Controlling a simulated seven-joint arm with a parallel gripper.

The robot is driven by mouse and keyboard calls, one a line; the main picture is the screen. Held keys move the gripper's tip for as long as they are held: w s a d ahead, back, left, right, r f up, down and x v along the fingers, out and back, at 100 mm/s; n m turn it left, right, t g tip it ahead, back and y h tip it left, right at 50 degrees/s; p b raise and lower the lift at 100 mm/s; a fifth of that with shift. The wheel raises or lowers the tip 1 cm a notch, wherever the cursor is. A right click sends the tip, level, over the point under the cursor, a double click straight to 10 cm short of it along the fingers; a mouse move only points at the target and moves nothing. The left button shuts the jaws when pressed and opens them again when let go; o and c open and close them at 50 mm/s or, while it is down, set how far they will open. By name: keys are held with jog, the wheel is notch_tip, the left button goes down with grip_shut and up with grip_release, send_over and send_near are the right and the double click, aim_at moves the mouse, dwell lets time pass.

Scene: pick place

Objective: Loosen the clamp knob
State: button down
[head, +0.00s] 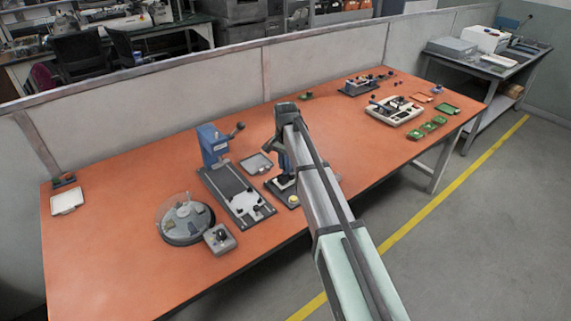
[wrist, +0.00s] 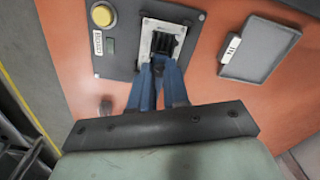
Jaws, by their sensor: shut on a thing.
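In the wrist view a dark, ridged part that looks like the clamp knob (wrist: 164,43) stands on a light metal plate (wrist: 147,42), set on a dark base (wrist: 120,67). My gripper (wrist: 159,64) has its blue fingers closed together on this knob, and the fingertips hide its near side. In the head view my gripper (head: 287,165) points down over the same dark base (head: 273,188), and my arm covers most of this fixture. The knob itself cannot be made out there.
A yellow button (wrist: 102,15) sits on the base's corner. A grey tray (wrist: 258,50) lies right of the base. In the head view, a blue-headed press (head: 212,143) and a round clear-covered dish (head: 186,219) stand to the left. Orange tabletop (head: 110,250) is clear at the left front.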

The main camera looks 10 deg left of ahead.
jog(key=n, duration=0.5)
jog(key=shift+f+n, duration=0.1)
jog(key=shift+n, duration=0.2)
jog(key=n, duration=1)
jog(key=shift+n, duration=2.6)
jog(key=c, duration=1.1)
grip_release()
